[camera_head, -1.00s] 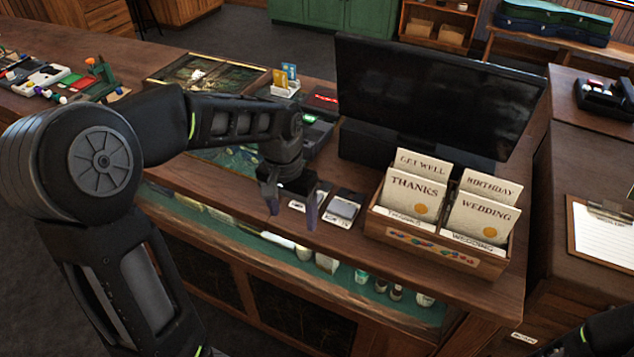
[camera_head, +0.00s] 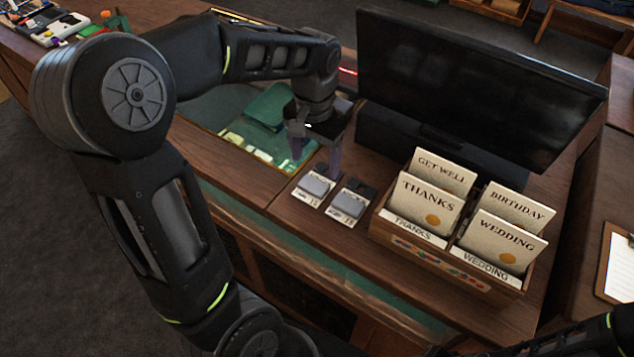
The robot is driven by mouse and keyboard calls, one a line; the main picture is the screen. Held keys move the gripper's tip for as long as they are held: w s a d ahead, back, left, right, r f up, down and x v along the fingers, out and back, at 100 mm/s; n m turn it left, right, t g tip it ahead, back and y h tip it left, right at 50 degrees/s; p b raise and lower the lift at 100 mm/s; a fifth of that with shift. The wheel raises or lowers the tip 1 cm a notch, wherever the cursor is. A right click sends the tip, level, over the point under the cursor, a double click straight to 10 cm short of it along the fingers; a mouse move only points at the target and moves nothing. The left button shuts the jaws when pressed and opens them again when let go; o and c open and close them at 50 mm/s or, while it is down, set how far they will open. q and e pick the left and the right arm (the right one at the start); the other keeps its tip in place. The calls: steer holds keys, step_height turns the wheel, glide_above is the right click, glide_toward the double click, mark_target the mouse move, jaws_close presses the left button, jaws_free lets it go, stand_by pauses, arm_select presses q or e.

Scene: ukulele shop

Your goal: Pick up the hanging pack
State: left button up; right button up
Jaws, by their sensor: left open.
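Two small flat packs with black hang tabs and grey-and-white fronts lie side by side on the wooden counter: a left pack (camera_head: 314,186) and a right pack (camera_head: 348,205). Both show whole or nearly whole and are apart from each other. I cannot tell which one the task means. My left gripper (camera_head: 316,156) is open and empty, its fingers pointing down. In the picture it is just behind and above the left pack, with one finger close to that pack's tab; contact cannot be judged. My right gripper is out of view.
A wooden card box (camera_head: 440,262) with greeting cards stands right of the packs. A dark monitor (camera_head: 475,95) stands behind them. A glass display panel (camera_head: 245,118) is set in the counter at left. A clipboard (camera_head: 615,262) lies at far right.

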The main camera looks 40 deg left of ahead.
mark_target(316, 182)
arm_select(q)
steer(key=shift+f, duration=0.95)
steer(key=f+b, duration=0.4)
steer(key=f, duration=0.1)
steer(key=shift+w+f, duration=0.2)
steer(key=shift+r, duration=0.1)
steer(key=shift+c, duration=0.4)
steer(key=c, duration=1)
